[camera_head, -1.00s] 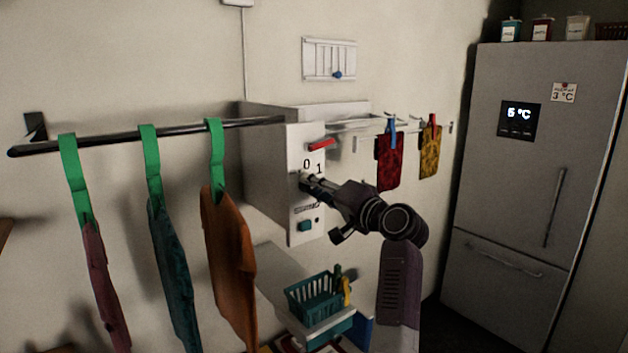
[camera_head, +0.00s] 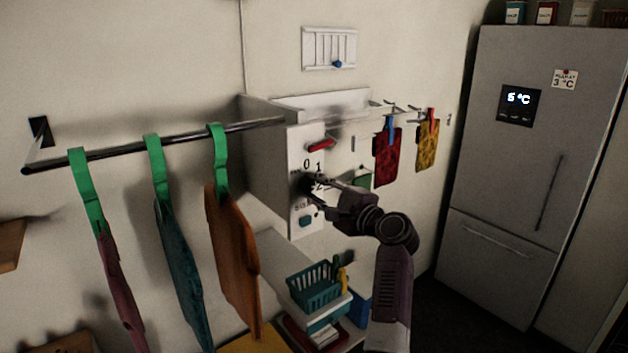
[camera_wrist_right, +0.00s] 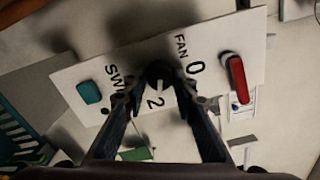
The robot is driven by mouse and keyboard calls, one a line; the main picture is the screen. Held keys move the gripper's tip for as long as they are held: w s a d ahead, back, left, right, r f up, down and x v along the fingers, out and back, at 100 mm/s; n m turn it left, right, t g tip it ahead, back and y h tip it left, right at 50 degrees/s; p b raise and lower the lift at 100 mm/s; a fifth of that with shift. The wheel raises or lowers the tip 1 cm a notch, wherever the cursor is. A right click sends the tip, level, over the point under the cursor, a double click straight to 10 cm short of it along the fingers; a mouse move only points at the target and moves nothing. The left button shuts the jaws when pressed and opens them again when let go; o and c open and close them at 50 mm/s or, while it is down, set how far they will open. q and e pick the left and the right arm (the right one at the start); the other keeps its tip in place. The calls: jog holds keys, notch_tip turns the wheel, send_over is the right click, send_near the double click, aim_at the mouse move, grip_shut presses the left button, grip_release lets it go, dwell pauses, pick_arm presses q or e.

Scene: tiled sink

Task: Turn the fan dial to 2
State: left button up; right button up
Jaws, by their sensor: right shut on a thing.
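The fan dial is a dark round knob (camera_wrist_right: 158,72) on a white panel (camera_head: 304,226), seen between my fingers in the right wrist view. The numbers 0 and 2 show around it there; a finger seems to cover the 1. A short pale mark on the knob seems to face the 2, but it is small and dim. My right gripper (camera_wrist_right: 162,90) has its fingers on both sides of the knob and is shut on it. In the head view my right gripper (camera_head: 314,187) reaches the panel from the right and partly hides the dial. My left gripper is not in view.
A red switch (camera_head: 320,145) is above the dial and a teal button (camera_head: 306,221) below it. A rail (camera_head: 160,141) with hanging cloths is left. Red (camera_head: 387,158) and yellow (camera_head: 427,145) cloths hang right. A teal basket (camera_head: 315,287) stands below; a fridge (camera_head: 530,190) is right.

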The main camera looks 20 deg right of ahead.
jog(key=shift+f+m+p, duration=0.1)
jog(key=shift+m+p, duration=0.2)
jog(key=shift+m, duration=0.7)
jog(key=o, duration=1.1)
jog(key=v, duration=1.2)
